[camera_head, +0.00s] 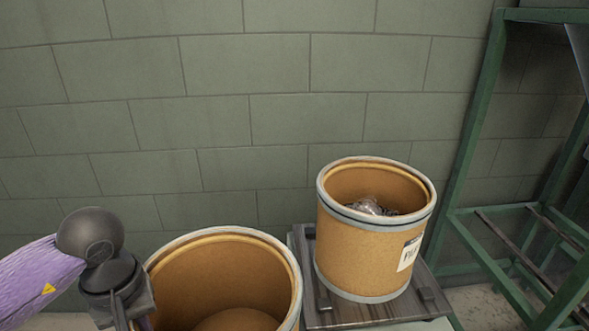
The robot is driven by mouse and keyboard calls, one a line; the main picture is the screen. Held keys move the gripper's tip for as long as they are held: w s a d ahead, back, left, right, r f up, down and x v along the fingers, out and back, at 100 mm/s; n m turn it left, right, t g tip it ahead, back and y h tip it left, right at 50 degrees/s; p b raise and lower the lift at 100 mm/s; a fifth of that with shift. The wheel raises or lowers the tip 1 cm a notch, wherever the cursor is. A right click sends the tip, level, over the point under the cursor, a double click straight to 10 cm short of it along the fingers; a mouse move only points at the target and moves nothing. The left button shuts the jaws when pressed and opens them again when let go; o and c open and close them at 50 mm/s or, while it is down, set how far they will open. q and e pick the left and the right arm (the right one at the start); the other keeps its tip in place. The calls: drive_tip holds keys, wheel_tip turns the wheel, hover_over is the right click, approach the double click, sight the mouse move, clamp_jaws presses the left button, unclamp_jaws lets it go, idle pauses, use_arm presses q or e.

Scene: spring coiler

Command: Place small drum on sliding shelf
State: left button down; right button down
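A smaller tan drum (345,255) with a grey rim and a white label stands upright on a dark slatted platform (345,318). Shiny grey material lies inside this drum. A wider, open tan drum (225,268) stands to its left, cut off by the bottom edge. My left gripper (122,307) is at the lower left, beside the wider drum's left rim and well apart from the smaller drum. Its fingers are not clearly shown, so I cannot tell if it is open. My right gripper is out of view. I cannot tell which part is the sliding shelf.
A green metal frame (468,150) with dark rails (510,242) stands at the right, close to the smaller drum. A grey-green block wall (220,120) closes off the back. The space above both drums is clear.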

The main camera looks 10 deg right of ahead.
use_arm(q)
drive_tip(key=s+d+r+m, duration=0.4)
drive_tip(key=shift+s, duration=0.35)
drive_tip(key=shift+a, duration=0.1)
